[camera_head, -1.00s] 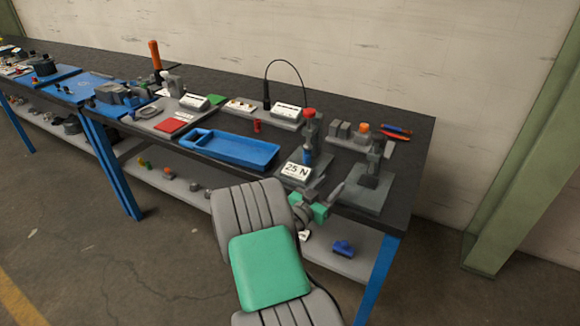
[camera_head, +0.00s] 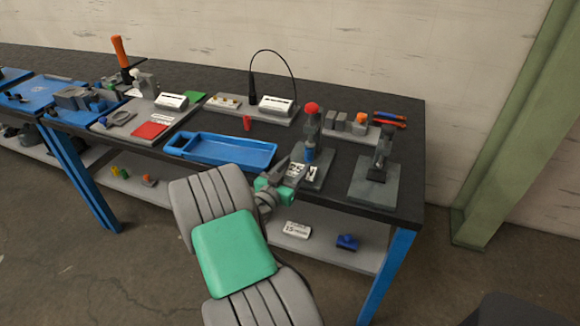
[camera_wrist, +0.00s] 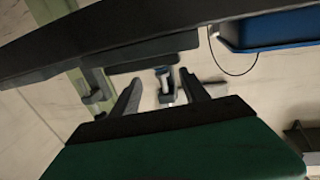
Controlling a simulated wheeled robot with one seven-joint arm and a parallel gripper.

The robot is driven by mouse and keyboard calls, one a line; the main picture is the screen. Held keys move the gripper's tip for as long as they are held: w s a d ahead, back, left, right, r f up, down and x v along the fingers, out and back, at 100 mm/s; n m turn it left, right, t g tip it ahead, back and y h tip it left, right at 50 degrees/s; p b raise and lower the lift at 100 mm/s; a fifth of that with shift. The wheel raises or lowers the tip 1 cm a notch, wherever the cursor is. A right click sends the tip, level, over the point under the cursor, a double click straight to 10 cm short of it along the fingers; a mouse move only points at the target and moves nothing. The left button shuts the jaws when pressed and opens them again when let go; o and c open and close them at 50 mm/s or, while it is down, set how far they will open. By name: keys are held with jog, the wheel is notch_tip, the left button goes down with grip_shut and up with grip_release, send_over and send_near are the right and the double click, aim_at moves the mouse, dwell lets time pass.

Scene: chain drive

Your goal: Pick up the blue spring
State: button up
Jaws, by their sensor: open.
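The blue spring (camera_head: 308,155) appears as a small blue upright piece on a grey stand (camera_head: 313,130) with a red knob on top, near the front right of the bench. My gripper (camera_head: 293,170) is open, just to the left of the spring and nearer to the camera, and it partly covers the stand's base and its white label. In the wrist view, my two fingers (camera_wrist: 160,73) are spread, with a small grey-blue upright part of a stand showing beyond and between them. I cannot tell for sure that this part is the spring. Nothing is held.
A blue tray (camera_head: 222,151) lies left of the stand. A grey press-like fixture (camera_head: 375,180) stands to its right. Behind are a small block rack (camera_head: 350,130) and red and blue pliers (camera_head: 390,120). A lower shelf (camera_head: 325,248) holds a white label block and a blue part.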

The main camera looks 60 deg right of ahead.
aim_at(307, 152)
jog(key=d+p, duration=0.1)
jog(key=d, duration=0.6)
jog(key=shift+d+p, duration=0.35)
jog(key=shift+d, duration=0.05)
jog(key=shift+c, duration=0.2)
grip_shut()
